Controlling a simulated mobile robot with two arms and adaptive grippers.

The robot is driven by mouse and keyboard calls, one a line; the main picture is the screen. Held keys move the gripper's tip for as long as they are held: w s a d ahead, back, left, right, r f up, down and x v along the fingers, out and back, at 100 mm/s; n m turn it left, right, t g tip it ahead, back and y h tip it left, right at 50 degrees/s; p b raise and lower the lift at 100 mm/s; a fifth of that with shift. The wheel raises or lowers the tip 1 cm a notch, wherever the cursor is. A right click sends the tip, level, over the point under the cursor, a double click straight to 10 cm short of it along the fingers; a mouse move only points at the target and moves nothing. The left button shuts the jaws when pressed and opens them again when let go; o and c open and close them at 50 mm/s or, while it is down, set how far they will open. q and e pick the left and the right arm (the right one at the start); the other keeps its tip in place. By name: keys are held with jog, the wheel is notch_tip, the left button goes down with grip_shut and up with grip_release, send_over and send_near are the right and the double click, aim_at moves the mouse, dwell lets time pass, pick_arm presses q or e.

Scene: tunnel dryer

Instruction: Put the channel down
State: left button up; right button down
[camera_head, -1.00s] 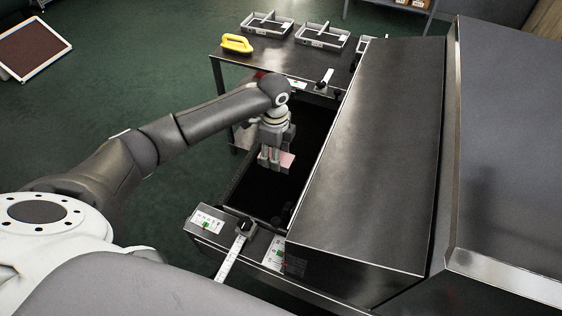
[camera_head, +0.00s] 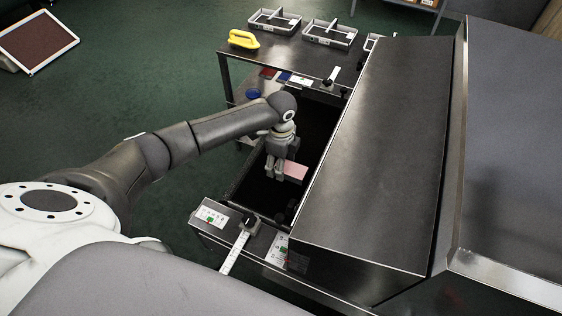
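My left gripper (camera_head: 275,172) points down over the dark belt (camera_head: 262,193) at the open end of the dryer. A small flat pink piece (camera_head: 295,171) shows right beside its fingertips. I cannot tell whether the fingers touch the pink piece or are only in front of it. The fingers are small and dark, and whether they are open or shut is unclear. No channel can be made out for certain. My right gripper is out of view.
The dryer's steel hood (camera_head: 365,165) rises close to the right of the gripper. A front rail (camera_head: 250,250) carries labels and a white scale (camera_head: 236,250).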

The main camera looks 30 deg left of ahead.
pick_arm(q)
jog(key=shift+r, duration=0.1)
notch_tip(320, 180, up, 12)
jog(key=b, duration=0.1)
dwell(0.6)
dwell(0.4)
